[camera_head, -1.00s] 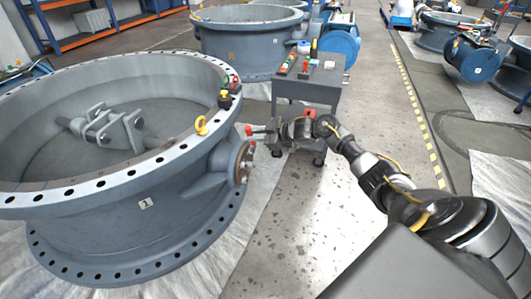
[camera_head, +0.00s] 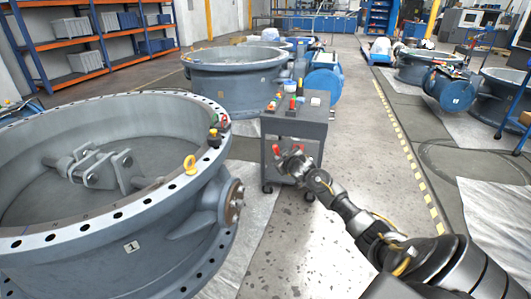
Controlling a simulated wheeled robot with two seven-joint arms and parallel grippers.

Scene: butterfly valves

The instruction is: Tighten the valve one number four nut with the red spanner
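Valve one (camera_head: 131,247), a large grey ring body with a "1" label, stands at the left. Its round side flange (camera_head: 235,200) faces right; the single nuts and their numbers are too small to read. My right gripper (camera_head: 288,156) is in front of the grey tool cart (camera_head: 318,130), to the right of the flange and clear of it. Small red parts show at the gripper; I cannot tell whether they are the red spanner or whether the fingers are closed. My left gripper is out of view.
Coloured tools, including a red one (camera_head: 292,104), are on the cart top. A yellow eyebolt (camera_head: 190,164) and small red and black items sit on valve one's rim. Another grey valve (camera_head: 235,75) stands behind. Open floor lies right of the cart.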

